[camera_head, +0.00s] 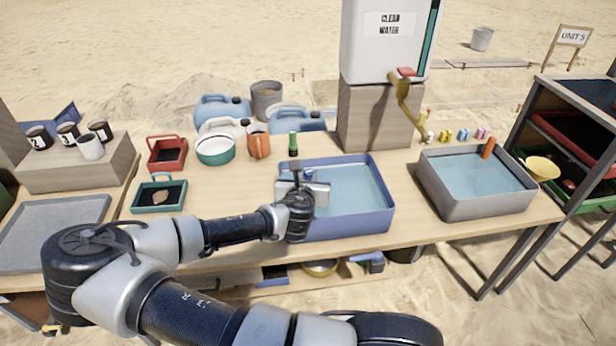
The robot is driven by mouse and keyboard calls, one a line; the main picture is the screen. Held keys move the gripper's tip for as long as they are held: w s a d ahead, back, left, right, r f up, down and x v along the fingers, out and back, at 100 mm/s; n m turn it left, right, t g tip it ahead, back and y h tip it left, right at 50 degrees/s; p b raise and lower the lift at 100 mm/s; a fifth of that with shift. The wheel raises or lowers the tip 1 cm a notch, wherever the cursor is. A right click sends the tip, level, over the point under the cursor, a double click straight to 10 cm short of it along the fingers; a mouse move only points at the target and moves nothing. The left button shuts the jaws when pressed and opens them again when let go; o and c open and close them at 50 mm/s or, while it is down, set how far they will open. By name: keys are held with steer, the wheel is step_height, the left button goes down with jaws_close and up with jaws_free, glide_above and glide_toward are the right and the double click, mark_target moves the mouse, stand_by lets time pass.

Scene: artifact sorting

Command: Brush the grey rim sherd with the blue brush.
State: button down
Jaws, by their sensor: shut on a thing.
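My gripper (300,180) is over the left part of the blue basin (376,207) that holds water. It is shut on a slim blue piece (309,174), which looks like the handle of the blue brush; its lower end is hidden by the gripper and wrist. A small tan-grey sherd (161,197) lies in the teal basket (142,207) left of the basin. I cannot tell whether it is the grey rim sherd. No other sherd shows clearly, and the basin floor near my gripper is hidden.
A green-topped item (293,141) stands behind the basin. A grey basin (465,204) with water and an orange handle (488,148) is at right. The water tank (385,55) stands behind. A red basket (167,153) and grey tray (50,235) are at left.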

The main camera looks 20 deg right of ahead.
step_height(320, 180, up, 8)
steer(key=p, duration=0.6)
steer(key=shift+a, duration=0.1)
stand_by(0.4)
